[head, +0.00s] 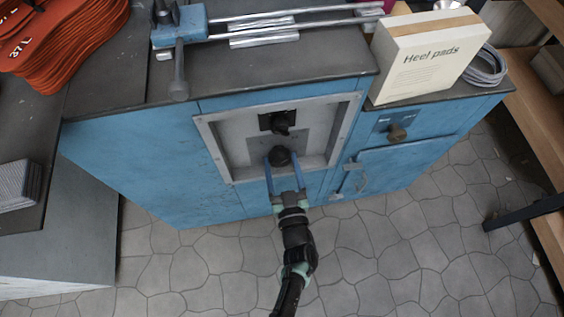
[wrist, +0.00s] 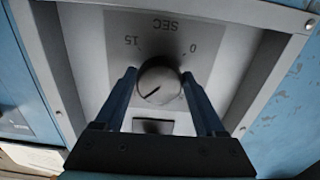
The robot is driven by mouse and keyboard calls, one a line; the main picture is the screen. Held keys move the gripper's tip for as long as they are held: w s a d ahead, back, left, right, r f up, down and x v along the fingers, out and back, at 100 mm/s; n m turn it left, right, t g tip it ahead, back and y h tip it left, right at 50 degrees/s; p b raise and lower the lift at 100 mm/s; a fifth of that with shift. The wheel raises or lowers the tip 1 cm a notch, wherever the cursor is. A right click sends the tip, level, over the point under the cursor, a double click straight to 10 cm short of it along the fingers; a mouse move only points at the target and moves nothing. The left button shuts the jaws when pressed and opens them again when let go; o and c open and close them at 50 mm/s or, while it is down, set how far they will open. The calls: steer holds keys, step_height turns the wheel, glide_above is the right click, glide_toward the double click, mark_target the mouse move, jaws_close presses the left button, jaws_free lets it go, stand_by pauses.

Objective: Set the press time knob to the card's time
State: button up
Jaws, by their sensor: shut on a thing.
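The press time knob (head: 280,157) is a round dark knob on the grey panel of the blue press. In the wrist view the knob (wrist: 160,80) shows below an upside-down "SEC" label, with "15" on its left and "0" on its right. Its dark pointer line slants toward the picture's lower left. My gripper (head: 280,160) has its blue fingers on either side of the knob and is shut on it; the wrist view shows the gripper (wrist: 158,84) too. No card with a time is readable in either view.
A black fitting (head: 279,122) sits above the knob inside the raised panel frame (head: 230,173). A "Heel pads" box (head: 425,55) stands on top. The floor (head: 380,260) in front is clear.

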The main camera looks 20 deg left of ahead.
stand_by(0.5)
steer(key=o, duration=1.3)
steer(key=shift+o, duration=0.2)
steer(key=p+v, duration=0.2)
steer(key=v, duration=1.1)
